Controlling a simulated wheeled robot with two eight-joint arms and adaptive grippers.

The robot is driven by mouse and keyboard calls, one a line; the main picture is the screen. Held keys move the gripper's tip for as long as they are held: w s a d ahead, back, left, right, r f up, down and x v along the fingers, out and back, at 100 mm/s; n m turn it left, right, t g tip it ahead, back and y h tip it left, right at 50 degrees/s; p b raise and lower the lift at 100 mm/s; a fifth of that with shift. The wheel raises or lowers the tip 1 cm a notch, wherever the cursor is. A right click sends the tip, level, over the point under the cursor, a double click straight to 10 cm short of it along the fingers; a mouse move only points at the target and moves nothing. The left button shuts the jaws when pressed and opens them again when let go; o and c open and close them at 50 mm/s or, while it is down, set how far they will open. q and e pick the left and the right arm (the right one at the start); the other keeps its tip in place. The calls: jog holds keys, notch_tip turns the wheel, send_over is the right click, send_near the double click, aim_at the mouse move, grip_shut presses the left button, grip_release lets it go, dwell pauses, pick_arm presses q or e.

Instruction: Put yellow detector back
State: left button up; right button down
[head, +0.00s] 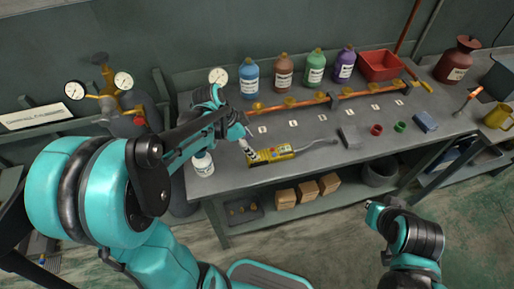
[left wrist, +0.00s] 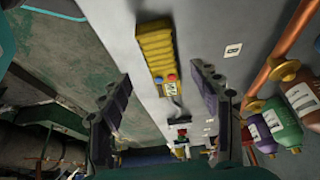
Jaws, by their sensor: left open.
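The yellow detector (head: 270,154) lies flat on the grey workbench (head: 330,160), near its front edge, with a thin grey probe stretching to the right. In the left wrist view the detector (left wrist: 156,55) shows its ribbed yellow body, a red and a blue button and a small label. My left gripper (head: 243,140) is at the detector's left end in the head view. In the left wrist view its two fingers (left wrist: 162,90) are spread apart with nothing held between them. My right gripper (head: 376,210) is low at the right, away from the bench; its jaws are not clear.
A white bottle (head: 202,164) stands left of the detector. Several coloured bottles (head: 283,72), a copper pipe (head: 300,101) and a red bin (head: 380,66) line the back. A grey block (head: 351,135) and small rings (head: 377,130) sit to the right.

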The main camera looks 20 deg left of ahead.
pick_arm(q)
jog(key=s+d+r+n+t+y, duration=0.1)
jog(key=s+r+n+t+y, duration=0.1)
jog(key=s+n, duration=0.3)
jog(key=s+d+r+n+t+y+p, duration=0.1)
jog(key=s+r+n+t+y, duration=0.1)
jog(key=s+r+n, duration=0.3)
jog(key=shift+s+d+r+n+t, duration=0.25)
jog(key=shift+s+n, duration=0.35)
jog(key=shift+s, duration=0.6)
jog(key=shift+a, duration=0.15)
